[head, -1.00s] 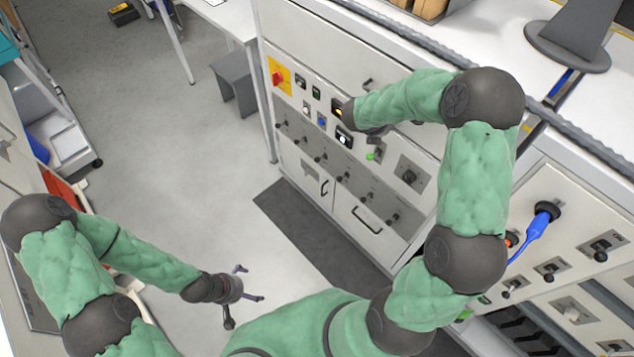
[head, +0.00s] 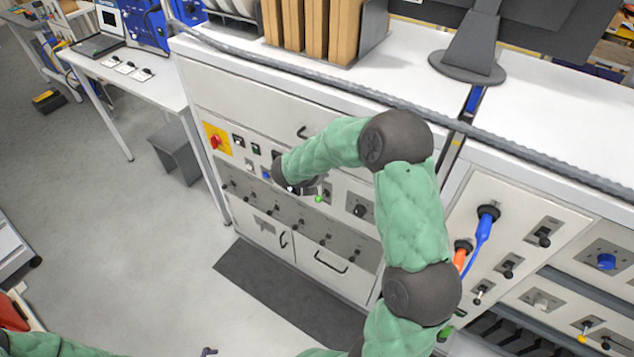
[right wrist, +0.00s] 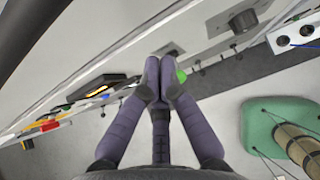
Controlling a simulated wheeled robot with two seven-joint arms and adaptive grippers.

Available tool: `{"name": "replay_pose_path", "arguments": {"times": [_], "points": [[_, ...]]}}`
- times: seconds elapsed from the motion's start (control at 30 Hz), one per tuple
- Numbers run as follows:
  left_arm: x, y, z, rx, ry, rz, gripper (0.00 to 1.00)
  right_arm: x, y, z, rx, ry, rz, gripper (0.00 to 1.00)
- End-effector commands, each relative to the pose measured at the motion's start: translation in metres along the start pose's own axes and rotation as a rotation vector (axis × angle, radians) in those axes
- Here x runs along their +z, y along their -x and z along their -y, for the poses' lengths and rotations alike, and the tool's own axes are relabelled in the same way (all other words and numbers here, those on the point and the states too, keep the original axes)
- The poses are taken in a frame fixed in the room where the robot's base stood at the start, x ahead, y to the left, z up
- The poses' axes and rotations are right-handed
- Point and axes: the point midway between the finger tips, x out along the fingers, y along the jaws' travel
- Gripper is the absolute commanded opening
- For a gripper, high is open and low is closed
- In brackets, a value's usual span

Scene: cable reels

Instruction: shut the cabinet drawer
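The cabinet (head: 205,88) has a pale front. Its wide upper drawer (head: 240,108) has a dark handle (head: 303,132) partly behind my right arm. Two lower fronts also have handles, one upright (head: 283,240) and one slanting (head: 330,264). I cannot tell from here whether any drawer stands out. My right gripper (head: 318,186) is in front of the control panel, mostly hidden by its arm. In the right wrist view its fingertips (right wrist: 160,80) meet close to the cabinet front, with nothing clearly held. Of my left gripper, only a fingertip (head: 208,351) shows at the bottom edge.
The panel carries a red button on yellow (head: 215,141), a green knob (head: 319,198) and several black knobs. A monitor stand (head: 468,55) and brown files (head: 318,30) stand on the worktop. A dark mat (head: 285,300) lies before the cabinet. Open floor is at left.

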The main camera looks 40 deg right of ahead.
Motion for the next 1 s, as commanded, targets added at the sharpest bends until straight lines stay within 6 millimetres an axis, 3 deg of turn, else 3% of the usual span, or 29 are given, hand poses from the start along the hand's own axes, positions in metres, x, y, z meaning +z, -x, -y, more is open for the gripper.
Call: {"name": "replay_pose_path", "arguments": {"times": [0.2,0.5,0.87,0.97,1.0], "points": [[0.0,-0.002,0.001,0.0,0.0,0.0,1.0,0.001,0.049,-0.001,0.005,0.0,0.001,0.0],[0.0,-0.002,0.001,0.0,0.0,0.0,1.0,0.001,0.092,0.0,0.002,0.001,0.0,0.0],[0.0,-0.003,0.001,0.0,0.0,0.0,1.0,-0.003,0.098,0.001,-0.002,-0.001,-0.007,0.0],[0.0,-0.009,0.003,0.0,0.0,0.0,1.0,-0.023,0.089,0.001,-0.005,-0.015,-0.05,0.0],[0.0,-0.012,0.004,0.0,0.0,0.0,1.0,-0.039,0.083,0.002,-0.008,-0.026,-0.084,0.0]]}}
